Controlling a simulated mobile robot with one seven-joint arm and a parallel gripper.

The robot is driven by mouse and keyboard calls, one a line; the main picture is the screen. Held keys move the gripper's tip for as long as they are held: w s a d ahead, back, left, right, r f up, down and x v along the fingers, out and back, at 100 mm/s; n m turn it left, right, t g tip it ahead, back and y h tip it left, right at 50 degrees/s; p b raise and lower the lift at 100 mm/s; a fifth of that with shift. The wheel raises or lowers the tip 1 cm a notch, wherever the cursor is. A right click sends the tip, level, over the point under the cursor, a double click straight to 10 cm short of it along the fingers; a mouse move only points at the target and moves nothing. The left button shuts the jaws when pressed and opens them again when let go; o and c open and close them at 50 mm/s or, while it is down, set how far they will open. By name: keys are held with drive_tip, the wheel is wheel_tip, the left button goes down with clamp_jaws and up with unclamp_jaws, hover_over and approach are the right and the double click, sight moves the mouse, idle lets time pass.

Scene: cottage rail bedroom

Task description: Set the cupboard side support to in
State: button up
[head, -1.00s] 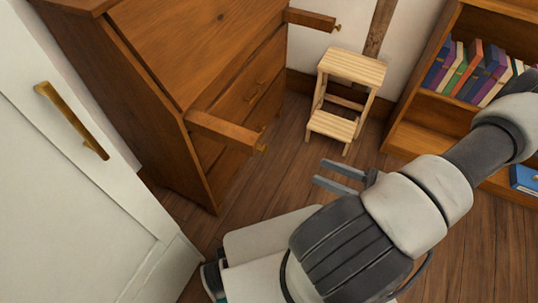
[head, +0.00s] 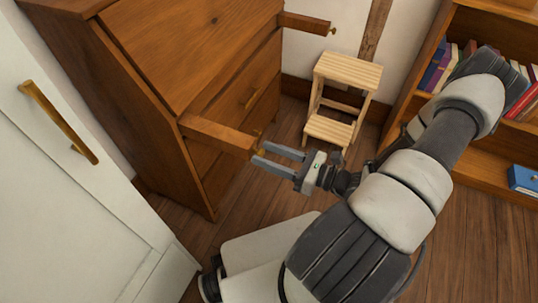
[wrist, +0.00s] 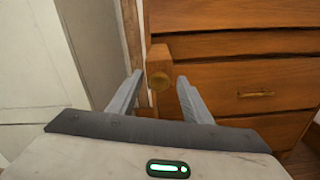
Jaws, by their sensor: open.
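The wooden cupboard (head: 190,50) stands at the upper left in the head view, with its sloping front closed. Two side supports stick out of it. The near support (head: 217,134) ends in a small brass knob, and the far support (head: 305,22) also has one. My gripper (head: 257,154) is open, its fingertips at the near support's knob end.
A white door with a brass handle (head: 57,122) is close on the left. A small wooden step stool (head: 347,72) stands behind my gripper. A bookcase (head: 418,105) with books is at the right. Wooden floor lies between.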

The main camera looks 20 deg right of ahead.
sight(253, 149)
drive_tip(key=shift+c, duration=0.4)
clamp_jaws()
drive_tip(key=p+x, duration=0.3)
drive_tip(key=x, duration=2)
drive_tip(key=shift+w+a, duration=0.25)
drive_tip(key=shift+a, duration=0.05)
drive_tip(key=shift+o, duration=0.4)
unclamp_jaws()
drive_tip(key=shift+w+a+f, duration=0.1)
drive_tip(key=shift+a, duration=0.05)
drive_tip(key=p+v, duration=0.2)
drive_tip(key=v, duration=1.5)
drive_tip(key=shift+p, duration=0.4)
